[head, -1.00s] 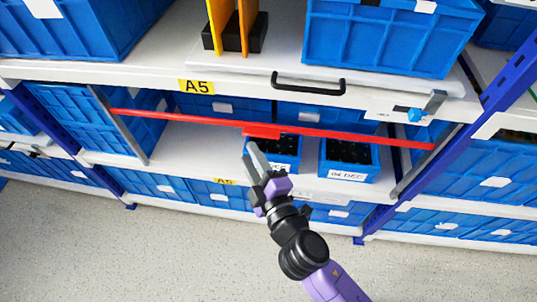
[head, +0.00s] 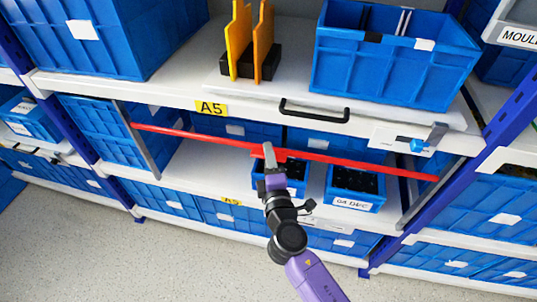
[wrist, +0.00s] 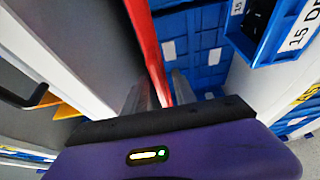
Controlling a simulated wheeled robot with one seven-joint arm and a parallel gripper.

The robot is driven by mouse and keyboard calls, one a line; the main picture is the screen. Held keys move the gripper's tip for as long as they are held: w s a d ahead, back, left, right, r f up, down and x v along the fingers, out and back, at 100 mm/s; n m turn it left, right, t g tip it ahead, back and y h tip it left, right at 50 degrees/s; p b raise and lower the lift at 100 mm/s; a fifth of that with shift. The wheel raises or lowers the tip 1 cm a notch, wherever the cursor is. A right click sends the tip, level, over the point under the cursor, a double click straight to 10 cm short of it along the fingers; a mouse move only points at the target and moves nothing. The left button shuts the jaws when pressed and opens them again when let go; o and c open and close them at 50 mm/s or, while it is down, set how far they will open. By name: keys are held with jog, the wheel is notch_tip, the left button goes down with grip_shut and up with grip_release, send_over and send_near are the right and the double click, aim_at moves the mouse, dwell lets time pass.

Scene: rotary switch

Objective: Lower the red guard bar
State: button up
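The red guard bar (head: 360,165) spans the front of the middle shelf bay, sloping down slightly to the right, between grey arms at both ends. A short wider red piece sits near its middle, partly hidden by my gripper. My gripper (head: 268,152) is at this middle part, its fingers crossing in front of the bar. In the wrist view the red bar (wrist: 151,50) runs down between the two grey fingers of my gripper (wrist: 160,92). The fingers stand a little apart; I cannot tell whether they press on the bar.
Small blue bins (head: 355,187) stand behind and below the bar. Blue shelf posts flank the bay. The floor in front is clear.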

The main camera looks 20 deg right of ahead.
jog(key=shift+w, duration=0.1)
grip_shut()
dwell(1.4)
